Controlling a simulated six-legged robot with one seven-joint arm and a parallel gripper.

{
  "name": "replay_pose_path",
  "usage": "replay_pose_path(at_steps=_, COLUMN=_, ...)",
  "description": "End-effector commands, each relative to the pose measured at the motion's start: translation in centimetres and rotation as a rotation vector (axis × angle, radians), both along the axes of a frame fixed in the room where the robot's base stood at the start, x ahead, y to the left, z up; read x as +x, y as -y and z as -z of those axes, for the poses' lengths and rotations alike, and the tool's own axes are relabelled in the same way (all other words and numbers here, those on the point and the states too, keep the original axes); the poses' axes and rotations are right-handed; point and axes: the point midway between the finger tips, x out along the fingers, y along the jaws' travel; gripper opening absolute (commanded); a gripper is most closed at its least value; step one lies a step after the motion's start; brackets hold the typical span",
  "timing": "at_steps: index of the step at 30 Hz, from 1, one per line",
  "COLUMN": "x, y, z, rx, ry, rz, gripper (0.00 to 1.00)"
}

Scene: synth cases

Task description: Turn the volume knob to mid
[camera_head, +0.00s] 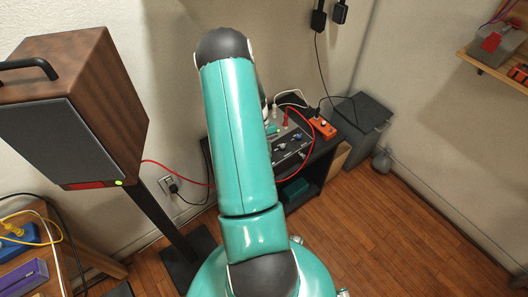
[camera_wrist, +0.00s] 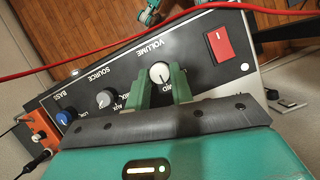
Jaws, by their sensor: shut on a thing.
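The volume knob (camera_wrist: 160,72) is a pale round knob under the word VOLUME on the dark panel of the amplifier (camera_wrist: 100,75). My gripper (camera_wrist: 162,80) has its two green fingers shut on this knob, one on each side. Part of a label reading "ID" shows between the fingers; the fingers hide the rest of the scale. I cannot tell exactly where the knob points.
A grey source knob (camera_wrist: 106,97), a blue bass knob (camera_wrist: 64,118) and a red switch (camera_wrist: 217,43) share the panel. A red cable (camera_wrist: 130,38) runs across above it. An orange box (camera_head: 322,126) sits beside the amplifier. A large speaker (camera_head: 110,90) stands at left.

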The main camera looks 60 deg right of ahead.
Motion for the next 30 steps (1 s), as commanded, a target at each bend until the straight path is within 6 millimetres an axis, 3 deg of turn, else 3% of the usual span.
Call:
replay_pose_path(at_steps=17, x=0.23, y=0.17, z=-0.06, rx=-0.005, ry=0.005, rz=0.039, gripper=0.0)
replay_pose_path(at_steps=18, x=0.23, y=0.17, z=-0.06, rx=-0.006, ry=0.006, rz=0.039, gripper=0.27)
replay_pose_path(at_steps=21, x=0.18, y=0.15, z=-0.04, rx=-0.005, ry=0.004, rz=0.039, gripper=0.44)
replay_pose_path(at_steps=30, x=0.1, y=0.12, z=-0.13, rx=-0.002, ry=0.002, rz=0.04, gripper=0.44)
